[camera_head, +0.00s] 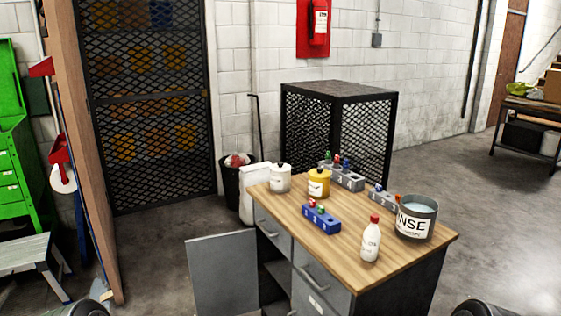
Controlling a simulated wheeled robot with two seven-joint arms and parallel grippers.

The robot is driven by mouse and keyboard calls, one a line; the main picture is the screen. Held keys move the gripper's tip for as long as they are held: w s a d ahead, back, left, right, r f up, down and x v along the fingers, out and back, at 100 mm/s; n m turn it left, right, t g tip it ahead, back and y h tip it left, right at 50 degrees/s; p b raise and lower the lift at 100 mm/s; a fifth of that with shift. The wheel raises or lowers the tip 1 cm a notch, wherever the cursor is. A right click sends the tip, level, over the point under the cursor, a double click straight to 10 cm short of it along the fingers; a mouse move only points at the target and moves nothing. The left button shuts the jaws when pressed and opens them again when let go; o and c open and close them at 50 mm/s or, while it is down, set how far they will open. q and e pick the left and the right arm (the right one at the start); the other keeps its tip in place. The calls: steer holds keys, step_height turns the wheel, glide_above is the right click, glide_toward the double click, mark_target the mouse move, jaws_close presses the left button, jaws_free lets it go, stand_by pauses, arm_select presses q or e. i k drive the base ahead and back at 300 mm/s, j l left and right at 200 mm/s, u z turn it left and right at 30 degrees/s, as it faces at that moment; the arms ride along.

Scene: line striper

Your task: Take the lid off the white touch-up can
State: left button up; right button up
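The white touch-up can (280,181) stands upright at the far left corner of the wooden worktop (285,213). Its lid, with a dark knob, sits on top of it. A yellow can (319,185) with a similar dark-knobbed lid stands just to its right, with a small gap between them. Neither of my grippers is in view; only dark rounded parts, probably of my arms, show at the bottom left and bottom right edges, well away from the cans.
On the worktop are a blue numbered rack (321,220), grey racks (349,181) with small coloured-top items, a rinse bucket (416,219) and a red-capped white bottle (371,243). A cabinet door (222,276) hangs open at the left. The front left worktop is clear.

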mark_target(279, 166)
steer(key=i+j+u, duration=0.1)
steer(key=i+j, duration=0.25)
steer(key=i, duration=0.25)
steer(key=i+j+u, duration=0.15)
steer(key=i, duration=0.45)
steer(key=i+j+u, duration=0.1)
steer(key=i+j, duration=0.2)
steer(key=i, duration=0.3)
steer(key=i+j+u, duration=0.1)
steer(key=i, duration=0.55)
steer(key=j, duration=0.05)
